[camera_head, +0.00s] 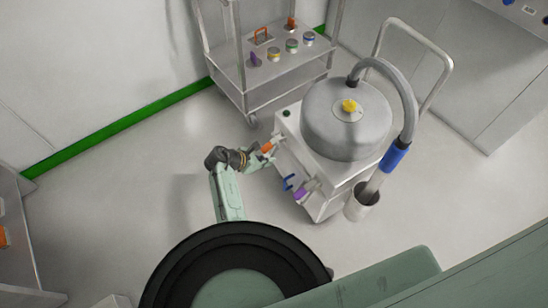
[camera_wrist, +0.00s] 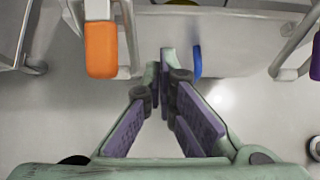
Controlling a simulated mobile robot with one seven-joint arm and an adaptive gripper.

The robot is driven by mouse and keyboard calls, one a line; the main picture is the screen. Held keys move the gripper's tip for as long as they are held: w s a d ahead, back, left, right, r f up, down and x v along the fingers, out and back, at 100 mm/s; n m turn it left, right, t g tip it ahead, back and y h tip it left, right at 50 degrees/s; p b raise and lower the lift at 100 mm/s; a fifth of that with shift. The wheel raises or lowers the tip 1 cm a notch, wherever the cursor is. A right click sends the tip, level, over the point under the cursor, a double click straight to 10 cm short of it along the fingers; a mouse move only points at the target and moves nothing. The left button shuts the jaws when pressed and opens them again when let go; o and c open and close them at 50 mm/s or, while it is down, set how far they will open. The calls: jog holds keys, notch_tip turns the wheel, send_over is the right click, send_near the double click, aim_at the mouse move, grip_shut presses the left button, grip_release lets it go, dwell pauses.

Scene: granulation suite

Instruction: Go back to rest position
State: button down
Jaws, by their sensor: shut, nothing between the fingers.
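My gripper (camera_head: 266,156) is at the near left side of a white wheeled machine, close to an orange handle (camera_head: 267,147) on that side. In the wrist view my gripper (camera_wrist: 165,72) is shut with nothing between its fingers. The orange handle (camera_wrist: 101,50) is to the left of the fingers there, apart from them. A blue lever (camera_wrist: 197,62) is just right of the fingertips, and whether they touch cannot be told. My arm reaches out from the bottom of the head view.
The machine carries a steel drum (camera_head: 345,122) and a hose (camera_head: 405,95) ending in a cup (camera_head: 361,204). A purple handle (camera_head: 302,193) is on its near side. A trolley (camera_head: 235,77) with several coloured items stands behind. The floor (camera_head: 120,205) at left is clear.

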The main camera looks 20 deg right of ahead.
jog(key=v, duration=0.7)
